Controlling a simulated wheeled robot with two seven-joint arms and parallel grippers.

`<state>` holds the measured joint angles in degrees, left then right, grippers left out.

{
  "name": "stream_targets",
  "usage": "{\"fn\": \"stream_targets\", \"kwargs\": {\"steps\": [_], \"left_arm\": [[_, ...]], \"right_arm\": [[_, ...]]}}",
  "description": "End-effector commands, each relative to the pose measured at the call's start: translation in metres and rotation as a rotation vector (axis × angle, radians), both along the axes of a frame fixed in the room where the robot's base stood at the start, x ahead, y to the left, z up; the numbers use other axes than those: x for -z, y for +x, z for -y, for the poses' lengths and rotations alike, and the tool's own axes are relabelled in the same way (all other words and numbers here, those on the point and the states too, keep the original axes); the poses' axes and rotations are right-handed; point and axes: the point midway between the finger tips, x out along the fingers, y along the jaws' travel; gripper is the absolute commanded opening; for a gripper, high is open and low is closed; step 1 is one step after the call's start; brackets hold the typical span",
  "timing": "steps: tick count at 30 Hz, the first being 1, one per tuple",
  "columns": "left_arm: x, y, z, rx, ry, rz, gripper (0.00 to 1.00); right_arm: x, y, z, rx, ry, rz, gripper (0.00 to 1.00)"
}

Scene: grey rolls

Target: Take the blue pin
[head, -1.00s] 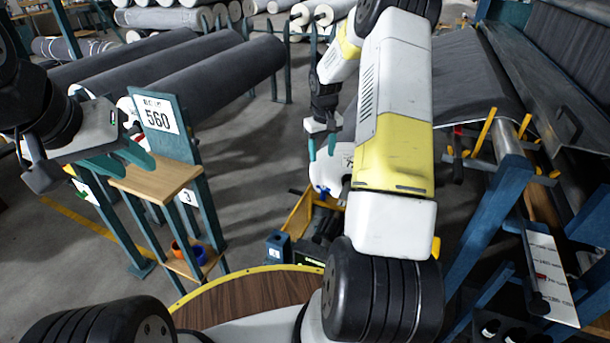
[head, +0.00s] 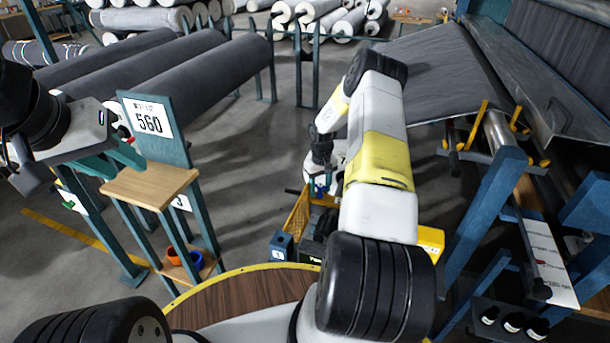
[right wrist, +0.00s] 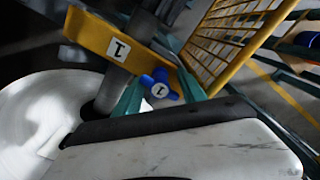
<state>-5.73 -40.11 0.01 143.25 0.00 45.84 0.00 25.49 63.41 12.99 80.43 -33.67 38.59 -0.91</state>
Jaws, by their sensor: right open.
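In the head view my right gripper (head: 321,186) points down beyond my forearm, near the yellow rack, and partly hides the pin. My left gripper (head: 118,160) hangs empty over the small wooden shelf, its teal fingers apart.
A stand with a 560 sign (head: 149,121) and wooden shelf (head: 150,187) is at the left, with orange and blue cups below. Grey rolls (head: 200,75) lie behind. A yellow rack (head: 297,220) and blue block (head: 281,246) stand near the right gripper. A machine frame (head: 487,205) is at the right.

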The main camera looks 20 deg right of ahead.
Motion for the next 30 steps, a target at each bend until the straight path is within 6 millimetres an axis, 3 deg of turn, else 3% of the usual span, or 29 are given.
{"fn": "stream_targets", "kwargs": {"steps": [8, 15, 25, 30], "left_arm": [[0.000, 0.000, 0.000, 0.000, 0.000, 0.000, 0.36], [0.000, 0.000, 0.000, 0.000, 0.000, 0.000, 0.36], [0.000, 0.000, 0.000, 0.000, 0.000, 0.000, 0.36], [0.000, 0.000, 0.000, 0.000, 0.000, 0.000, 0.36]], "right_arm": [[0.004, 0.001, 0.000, 0.000, -0.001, 0.002, 0.48], [0.003, 0.001, 0.000, 0.000, -0.001, 0.002, 0.01], [0.002, 0.001, 0.000, 0.000, -0.001, 0.002, 0.00], [-0.019, 0.002, 0.001, 0.001, -0.002, 0.006, 0.00]]}}
